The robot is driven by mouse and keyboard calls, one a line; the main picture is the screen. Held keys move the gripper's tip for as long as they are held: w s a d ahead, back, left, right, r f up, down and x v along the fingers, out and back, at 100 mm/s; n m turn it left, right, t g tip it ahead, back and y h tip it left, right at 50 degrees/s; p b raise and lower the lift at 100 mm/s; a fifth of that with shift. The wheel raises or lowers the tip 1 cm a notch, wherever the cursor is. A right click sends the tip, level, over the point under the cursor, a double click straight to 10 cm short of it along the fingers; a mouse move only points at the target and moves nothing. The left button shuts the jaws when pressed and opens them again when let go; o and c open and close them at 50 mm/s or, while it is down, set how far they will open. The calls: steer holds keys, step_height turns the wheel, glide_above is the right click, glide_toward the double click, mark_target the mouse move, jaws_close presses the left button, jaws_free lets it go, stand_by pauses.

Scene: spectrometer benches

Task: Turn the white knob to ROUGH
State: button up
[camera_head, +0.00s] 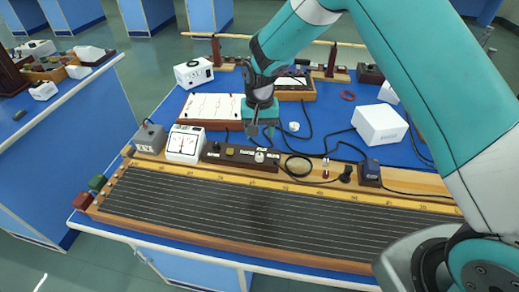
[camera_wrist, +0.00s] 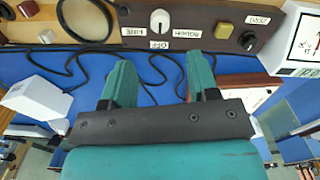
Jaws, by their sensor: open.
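The white knob (camera_wrist: 159,22) sits on a dark brown box and appears upside down in the wrist view. Upside-down labels surround it: OFF (camera_wrist: 158,45) nearest my gripper, ROUGH (camera_wrist: 187,33) to the right, and another to the left that looks like FINE. Which label the knob points at is not clear. In the head view the knob (camera_head: 259,157) is small, on the long brown box (camera_head: 215,152). My gripper (camera_wrist: 160,62) is open and empty, its fingers pointing toward the box with the knob between their lines, apart from them. It also shows in the head view (camera_head: 262,130).
A white dial meter (camera_head: 184,143) and a grey box (camera_head: 150,138) stand left of the brown box. A white box (camera_head: 380,124) stands behind right. A long lined wooden board (camera_head: 240,205) fills the front.

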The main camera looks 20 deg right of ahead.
mark_target(259, 154)
step_height(259, 154, down, 9)
steer(key=shift+f+p, duration=0.1)
steer(key=shift+p, duration=0.85)
steer(key=c, duration=0.9)
